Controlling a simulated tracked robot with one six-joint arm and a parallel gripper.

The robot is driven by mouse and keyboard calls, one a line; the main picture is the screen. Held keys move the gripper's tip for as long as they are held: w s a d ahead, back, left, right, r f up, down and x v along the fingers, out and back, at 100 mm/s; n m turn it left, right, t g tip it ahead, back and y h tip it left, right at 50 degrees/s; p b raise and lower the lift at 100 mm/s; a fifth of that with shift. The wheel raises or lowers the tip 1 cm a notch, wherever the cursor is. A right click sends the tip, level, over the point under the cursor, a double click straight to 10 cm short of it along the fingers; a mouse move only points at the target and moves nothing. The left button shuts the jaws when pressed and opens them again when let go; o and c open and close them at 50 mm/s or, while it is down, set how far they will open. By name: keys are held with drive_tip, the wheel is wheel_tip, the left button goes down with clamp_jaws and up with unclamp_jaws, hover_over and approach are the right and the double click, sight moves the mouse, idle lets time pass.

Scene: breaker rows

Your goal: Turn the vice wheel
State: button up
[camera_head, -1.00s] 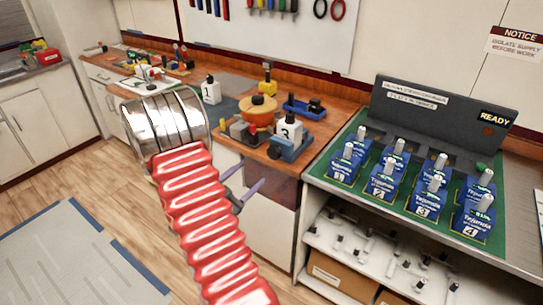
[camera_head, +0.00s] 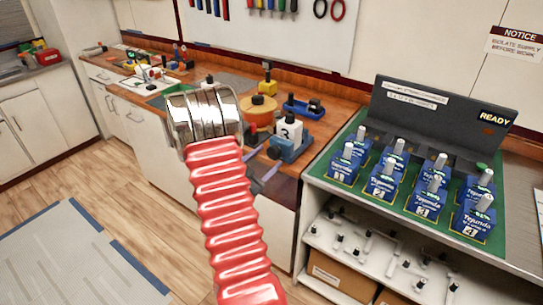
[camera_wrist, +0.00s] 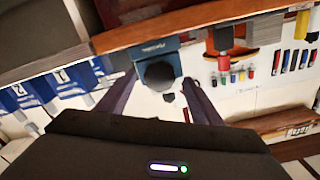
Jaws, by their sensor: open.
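The blue vice (camera_head: 292,150) stands at the front right end of the wooden bench, with a white block marked 3 (camera_head: 288,128) at it. Its dark round wheel (camera_head: 274,152) faces the front. My gripper (camera_head: 264,172) is just in front of and below the wheel, partly hidden by my red arm. In the wrist view the vice (camera_wrist: 172,48) is at the upper middle. The wheel (camera_wrist: 159,74) shows between the two purple fingers of my open gripper (camera_wrist: 160,84), one on each side. I cannot tell whether either finger touches the wheel.
An orange round item (camera_head: 260,112) and a blue tool (camera_head: 304,107) stand behind the vice. On the right, a green-topped bench (camera_head: 325,165) bears several blue breakers (camera_head: 383,186) before a dark panel (camera_head: 440,110). The floor (camera_head: 110,215) at left is clear.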

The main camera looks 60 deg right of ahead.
sight(271, 155)
drive_tip(key=shift+s+d, duration=0.15)
drive_tip(key=shift+d, duration=0.75)
drive_tip(key=shift+s+d, duration=0.15)
drive_tip(key=shift+d, duration=0.7)
drive_tip(key=shift+c, duration=0.5)
drive_tip(key=c, duration=0.9)
